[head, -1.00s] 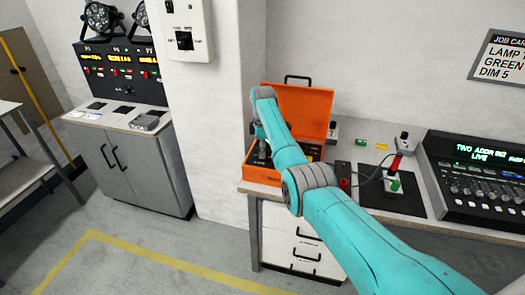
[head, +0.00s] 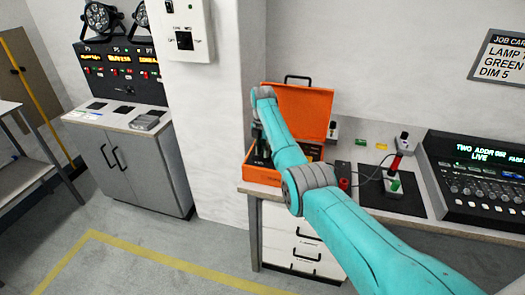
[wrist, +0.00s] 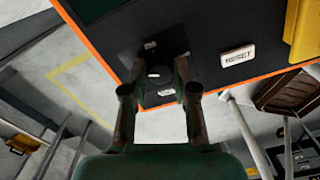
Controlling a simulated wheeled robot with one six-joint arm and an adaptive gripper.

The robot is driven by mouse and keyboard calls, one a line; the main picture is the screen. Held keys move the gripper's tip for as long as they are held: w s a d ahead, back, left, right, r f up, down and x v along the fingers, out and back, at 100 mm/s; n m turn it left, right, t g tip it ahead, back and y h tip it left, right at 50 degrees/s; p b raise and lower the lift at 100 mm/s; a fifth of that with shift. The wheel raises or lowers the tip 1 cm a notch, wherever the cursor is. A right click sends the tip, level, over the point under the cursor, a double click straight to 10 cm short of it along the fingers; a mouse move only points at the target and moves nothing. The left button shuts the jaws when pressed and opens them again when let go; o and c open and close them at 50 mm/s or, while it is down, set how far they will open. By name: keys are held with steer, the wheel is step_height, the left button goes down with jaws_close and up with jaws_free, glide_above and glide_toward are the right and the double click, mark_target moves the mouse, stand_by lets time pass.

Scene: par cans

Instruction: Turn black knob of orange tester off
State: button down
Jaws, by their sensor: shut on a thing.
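The orange tester (head: 302,110) is an open orange case on the bench in the head view, its lid raised at the back. In the wrist view its dark panel (wrist: 215,25) has an orange edge. The black knob (wrist: 159,71) sits on this panel between small white labels. My gripper (wrist: 160,76) is shut on the knob, with one finger on each side. The fingers partly cover the knob, and its exact setting is hard to read. In the head view my arm hides the knob and much of the case interior.
A white RESET button (wrist: 238,56) and a yellow part (wrist: 304,35) are near the fingers on the panel. Right of the case are a black mat with a red-and-green connector (head: 394,172) and a lighting console (head: 480,175). The floor in front is clear.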

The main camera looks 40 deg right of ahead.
steer(key=n, duration=0.4)
stand_by(0.6)
steer(key=c, duration=0.9)
jaws_free()
step_height(320, 180, up, 12)
